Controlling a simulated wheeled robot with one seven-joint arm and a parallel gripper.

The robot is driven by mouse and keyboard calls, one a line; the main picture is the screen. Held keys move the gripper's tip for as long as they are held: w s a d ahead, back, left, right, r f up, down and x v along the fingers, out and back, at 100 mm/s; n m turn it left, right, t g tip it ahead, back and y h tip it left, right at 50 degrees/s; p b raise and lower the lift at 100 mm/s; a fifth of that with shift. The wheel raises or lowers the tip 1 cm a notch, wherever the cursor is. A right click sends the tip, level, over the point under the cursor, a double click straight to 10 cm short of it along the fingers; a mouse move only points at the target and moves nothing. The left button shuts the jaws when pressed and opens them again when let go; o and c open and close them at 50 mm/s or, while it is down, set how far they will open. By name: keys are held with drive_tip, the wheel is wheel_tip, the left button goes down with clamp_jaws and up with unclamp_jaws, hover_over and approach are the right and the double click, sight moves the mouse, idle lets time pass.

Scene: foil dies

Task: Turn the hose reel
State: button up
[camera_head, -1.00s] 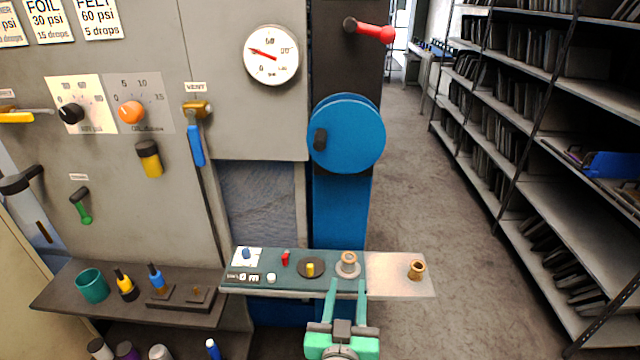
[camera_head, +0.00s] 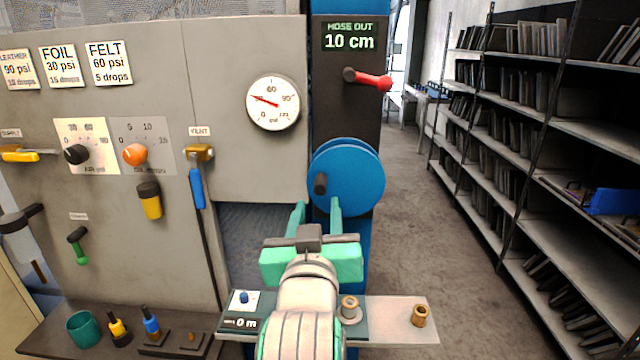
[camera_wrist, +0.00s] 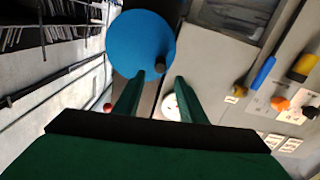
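The blue hose reel (camera_head: 352,180) is mounted on the blue and dark column. Its dark crank knob (camera_head: 320,183) sticks out at the reel's left side. Above it, a display (camera_head: 349,37) reads "HOSE OUT 10 cm". My gripper (camera_head: 318,207) is open and empty, its two green fingers pointing up just below the reel and knob. In the wrist view the reel (camera_wrist: 140,40) shows at the top, with the knob (camera_wrist: 160,63) beyond the gap between the fingertips (camera_wrist: 160,80). The fingers look apart from the knob.
A red-handled lever (camera_head: 370,79) sits above the reel and a pressure gauge (camera_head: 273,103) to its left. A shelf (camera_head: 395,330) with brass fittings lies below my gripper. A blue vent lever (camera_head: 197,187) hangs at left. Clear floor (camera_head: 410,230) lies right of the column.

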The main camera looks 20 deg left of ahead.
sight(320, 189)
drive_tip(key=x, duration=1)
drive_tip(key=shift+w+a, duration=0.1)
drive_tip(key=shift+w, duration=0.2)
clamp_jaws()
